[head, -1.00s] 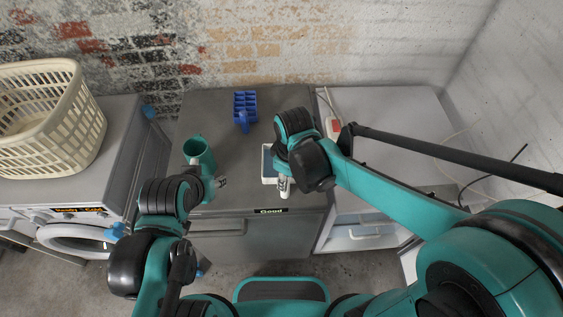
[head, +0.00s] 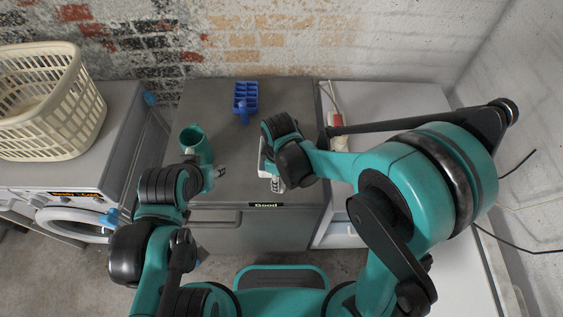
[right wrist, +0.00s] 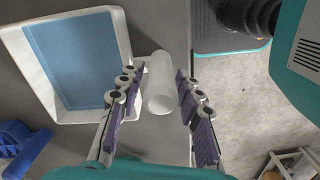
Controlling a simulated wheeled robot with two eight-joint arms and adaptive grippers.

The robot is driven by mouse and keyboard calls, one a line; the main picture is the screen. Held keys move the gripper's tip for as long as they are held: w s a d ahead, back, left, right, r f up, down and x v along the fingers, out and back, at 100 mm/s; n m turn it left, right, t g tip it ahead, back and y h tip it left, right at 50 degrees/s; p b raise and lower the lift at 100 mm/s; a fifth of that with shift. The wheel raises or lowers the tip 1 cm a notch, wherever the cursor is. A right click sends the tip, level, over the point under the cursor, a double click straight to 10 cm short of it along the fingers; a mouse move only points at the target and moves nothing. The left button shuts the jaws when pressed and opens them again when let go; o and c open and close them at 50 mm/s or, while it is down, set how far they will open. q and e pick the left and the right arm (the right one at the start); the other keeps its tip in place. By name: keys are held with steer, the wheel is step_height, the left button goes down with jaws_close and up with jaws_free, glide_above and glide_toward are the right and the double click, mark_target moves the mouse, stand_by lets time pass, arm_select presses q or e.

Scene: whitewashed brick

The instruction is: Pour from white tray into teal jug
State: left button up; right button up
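The teal jug (head: 197,144) stands upright on the grey worktop, mouth up. My left gripper (head: 219,172) is at its lower right side. Its fingers are mostly hidden, so I cannot tell if they close on the jug. The white tray (head: 262,157) is to the right of the jug, mostly hidden by my right wrist. In the right wrist view, the tray (right wrist: 123,35) has a white rim and a flat blue inside.
A blue compartmented holder (head: 246,95) stands at the back of the worktop. A power strip (head: 335,121) lies to the right. A cream laundry basket (head: 45,105) sits on the left machine. The worktop between jug and tray is clear.

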jaws_close()
steer(key=shift+r, duration=0.15)
